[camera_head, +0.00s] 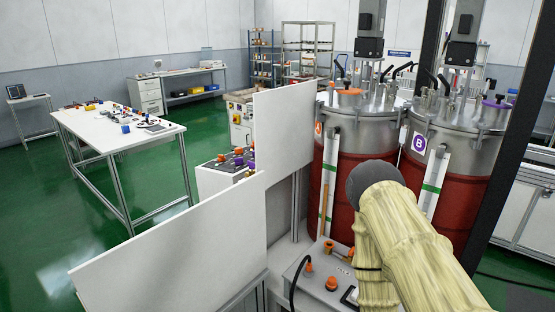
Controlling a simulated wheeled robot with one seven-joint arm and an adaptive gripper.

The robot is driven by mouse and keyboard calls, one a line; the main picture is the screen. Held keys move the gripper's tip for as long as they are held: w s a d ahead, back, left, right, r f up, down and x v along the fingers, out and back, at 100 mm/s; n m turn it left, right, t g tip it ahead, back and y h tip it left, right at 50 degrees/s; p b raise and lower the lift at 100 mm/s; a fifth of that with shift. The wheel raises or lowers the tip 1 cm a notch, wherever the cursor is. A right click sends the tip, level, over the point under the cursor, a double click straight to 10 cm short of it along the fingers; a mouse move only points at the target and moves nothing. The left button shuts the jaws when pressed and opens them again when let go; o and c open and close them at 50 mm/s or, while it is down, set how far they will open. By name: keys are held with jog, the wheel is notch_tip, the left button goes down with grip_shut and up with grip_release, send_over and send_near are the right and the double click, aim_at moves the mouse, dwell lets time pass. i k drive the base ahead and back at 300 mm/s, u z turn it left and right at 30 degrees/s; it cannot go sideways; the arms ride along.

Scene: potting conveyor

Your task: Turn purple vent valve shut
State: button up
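A small purple part (497,101), which looks like the purple vent valve, sits on the lid of the right-hand steel-topped tank (450,185). That tank has a red lower body and a purple round label B (419,144). The purple part is small here, and I cannot tell whether it is turned open or shut. My arm, in a pale yellow sleeve with a dark grey rounded end, rises in front of the tanks, below and left of the purple part. My gripper is not visible in this view.
A similar tank (345,175) with an orange part (350,91) on its lid stands to the left. Dark posts frame the tanks. A control box (318,283) with orange knobs is below. White panels (285,120) stand left, near purple and orange fittings (238,160). Green floor is open beyond.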

aim_at(251, 165)
jog(key=u, duration=0.75)
jog(key=k, duration=1.05)
jog(key=u, duration=0.3)
jog(key=i, duration=1.7)
jog(key=z, duration=0.8)
